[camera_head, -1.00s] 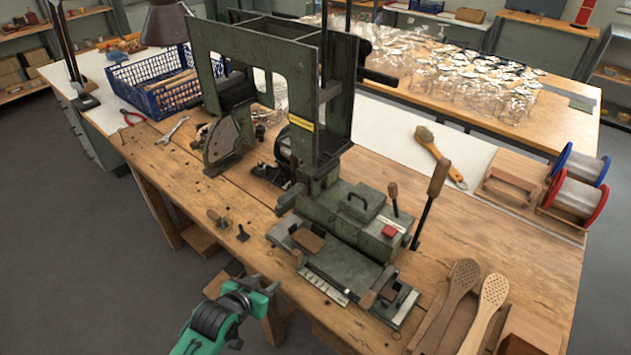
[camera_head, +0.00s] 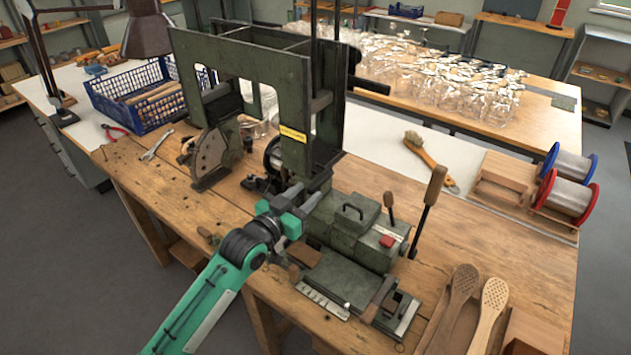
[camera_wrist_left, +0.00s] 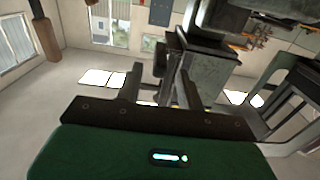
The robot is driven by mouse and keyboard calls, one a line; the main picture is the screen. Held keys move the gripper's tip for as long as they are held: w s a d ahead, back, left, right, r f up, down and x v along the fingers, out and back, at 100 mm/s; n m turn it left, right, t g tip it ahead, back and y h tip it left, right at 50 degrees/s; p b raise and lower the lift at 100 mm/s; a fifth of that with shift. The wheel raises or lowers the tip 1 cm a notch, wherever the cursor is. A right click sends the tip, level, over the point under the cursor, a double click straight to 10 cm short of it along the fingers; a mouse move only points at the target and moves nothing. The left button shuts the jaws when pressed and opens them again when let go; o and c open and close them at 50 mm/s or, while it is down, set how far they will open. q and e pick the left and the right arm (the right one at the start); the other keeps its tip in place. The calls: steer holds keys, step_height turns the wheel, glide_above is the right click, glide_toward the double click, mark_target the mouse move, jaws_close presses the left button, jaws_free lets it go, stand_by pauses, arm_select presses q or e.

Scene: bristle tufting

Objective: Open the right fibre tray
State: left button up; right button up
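The green tufting machine (camera_head: 293,100) stands on the wooden bench. Its front part carries a grey box with a handled lid (camera_head: 354,213), which looks shut. Two wooden blocks sit at the machine's front, a left one (camera_head: 303,254) and a right one (camera_head: 383,292). I cannot tell for sure which part is the right fibre tray. My left gripper (camera_head: 303,200) is left of the handled box, in front of the tall frame. Its fingers stand apart with nothing visible held, also in the left wrist view (camera_wrist_left: 160,85). My right gripper is not in view.
An upright lever (camera_head: 428,210) stands right of the handled box. Perforated wooden brush blanks (camera_head: 490,300) lie at the front right. Wire spools (camera_head: 568,185), a brush (camera_head: 425,155) and a blue crate (camera_head: 140,95) are farther back. A wrench (camera_head: 160,145) lies at left.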

arm_select(q)
steer(key=shift+p+x, duration=0.3)
steer(key=shift+x, duration=2.05)
jaws_close()
